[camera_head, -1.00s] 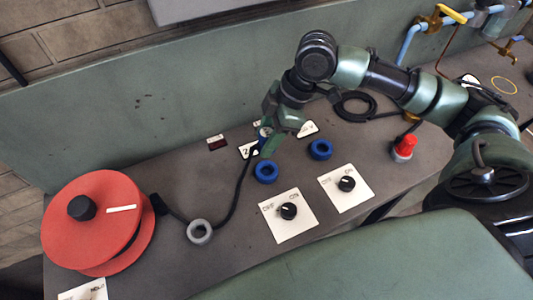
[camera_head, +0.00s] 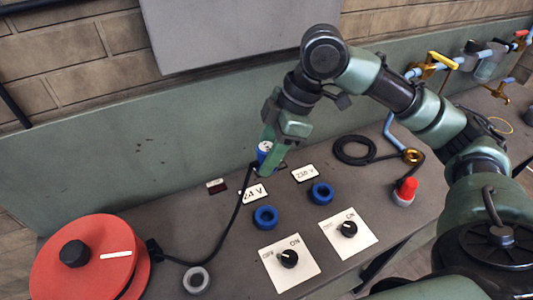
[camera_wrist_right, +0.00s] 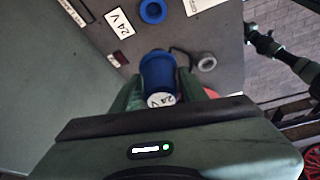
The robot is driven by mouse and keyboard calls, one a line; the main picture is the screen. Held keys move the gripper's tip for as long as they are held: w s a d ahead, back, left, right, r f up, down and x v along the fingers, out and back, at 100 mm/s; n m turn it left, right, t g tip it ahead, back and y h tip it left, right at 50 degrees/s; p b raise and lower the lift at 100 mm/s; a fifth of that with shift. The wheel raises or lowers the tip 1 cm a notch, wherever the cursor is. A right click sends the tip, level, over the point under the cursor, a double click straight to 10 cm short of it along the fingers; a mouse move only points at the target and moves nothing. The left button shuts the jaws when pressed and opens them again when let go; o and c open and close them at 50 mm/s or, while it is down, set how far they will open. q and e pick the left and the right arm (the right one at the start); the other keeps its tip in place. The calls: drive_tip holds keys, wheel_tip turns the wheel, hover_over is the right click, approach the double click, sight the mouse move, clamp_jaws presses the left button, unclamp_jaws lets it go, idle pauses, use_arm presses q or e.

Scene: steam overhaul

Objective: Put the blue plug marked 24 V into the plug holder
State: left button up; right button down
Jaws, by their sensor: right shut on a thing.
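My right gripper (camera_head: 270,156) is shut on the blue plug (camera_head: 264,147), above the bench near the 24 V label (camera_head: 255,193). In the right wrist view the blue plug (camera_wrist_right: 158,74) sits between the fingers, its white end face marked 24 V. A black cable (camera_head: 233,217) hangs from the plug and runs to the red reel. A grey ring (camera_head: 196,280) lies on the bench beside the reel; it looks like the plug holder, and its opening is empty. It also shows in the right wrist view (camera_wrist_right: 207,63). My left gripper is out of view.
Blue ring sockets stand by the 24 V label (camera_head: 266,217) and the 230 V label (camera_head: 321,193). Two switch plates (camera_head: 290,263) (camera_head: 348,234) are in front. A green wall (camera_head: 130,150) rises behind.

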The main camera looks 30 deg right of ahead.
wheel_tip(320, 180, down, 14)
drive_tip(key=b, duration=0.5)
idle(0.3)
drive_tip(key=s+a+p, duration=0.3)
drive_tip(key=a+p, duration=0.3)
drive_tip(key=a, duration=0.5)
drive_tip(key=shift+s+a+p, duration=0.25)
drive_tip(key=shift+s+p, duration=0.1)
